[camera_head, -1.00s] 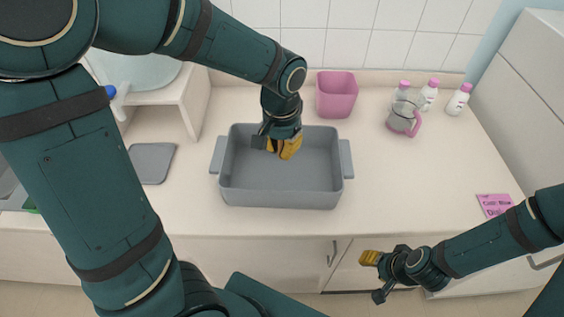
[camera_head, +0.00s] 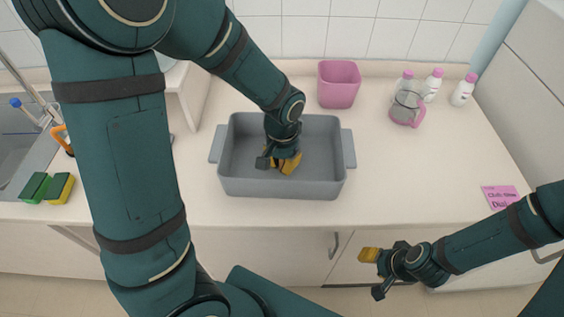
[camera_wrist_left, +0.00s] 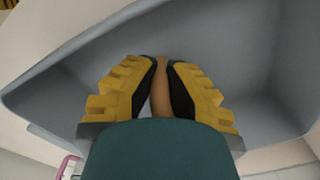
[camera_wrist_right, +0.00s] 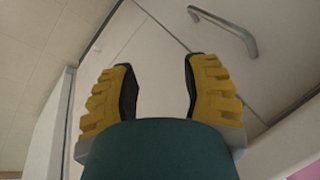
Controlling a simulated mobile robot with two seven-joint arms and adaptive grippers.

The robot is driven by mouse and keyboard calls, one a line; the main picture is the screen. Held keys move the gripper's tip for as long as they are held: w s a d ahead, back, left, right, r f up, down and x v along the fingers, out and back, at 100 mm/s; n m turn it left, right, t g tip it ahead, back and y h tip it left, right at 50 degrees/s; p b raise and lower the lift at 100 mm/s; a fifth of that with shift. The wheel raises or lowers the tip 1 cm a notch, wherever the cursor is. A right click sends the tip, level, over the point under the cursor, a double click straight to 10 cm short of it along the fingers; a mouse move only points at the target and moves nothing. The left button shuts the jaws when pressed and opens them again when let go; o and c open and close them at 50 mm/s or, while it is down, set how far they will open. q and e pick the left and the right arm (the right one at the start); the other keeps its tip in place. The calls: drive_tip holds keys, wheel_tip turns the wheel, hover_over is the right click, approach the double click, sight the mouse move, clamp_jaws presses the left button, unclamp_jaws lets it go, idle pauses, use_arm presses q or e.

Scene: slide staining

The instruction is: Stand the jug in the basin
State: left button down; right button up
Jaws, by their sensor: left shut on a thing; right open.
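The jug (camera_head: 407,108) is clear with a pink handle and stands upright on the counter, to the right of the basin. The grey basin (camera_head: 228,182) sits on the counter in the middle of the head view; its inside fills much of the left wrist view (camera_wrist_left: 245,60). My left gripper (camera_head: 285,165) points down into the basin, apart from the jug. It is shut on a slim tan piece (camera_wrist_left: 162,95), mostly hidden between its fingers. My right gripper (camera_head: 372,274) is open and empty, low in front of the counter's front edge.
A pink bin (camera_head: 338,85) stands behind the basin. Several white bottles with pink caps (camera_head: 432,84) stand behind and beside the jug. A pink note (camera_head: 502,197) lies at the right. Green and yellow sponges (camera_head: 47,188) lie by the sink (camera_head: 22,150).

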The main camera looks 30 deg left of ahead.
use_arm(q)
drive_tip(key=c, duration=1.1)
unclamp_jaws()
wheel_tip(320, 180, up, 12)
drive_tip(key=shift+r+p, duration=0.1)
drive_tip(key=shift+p, duration=1.1)
drive_tip(key=shift+s, duration=0.1)
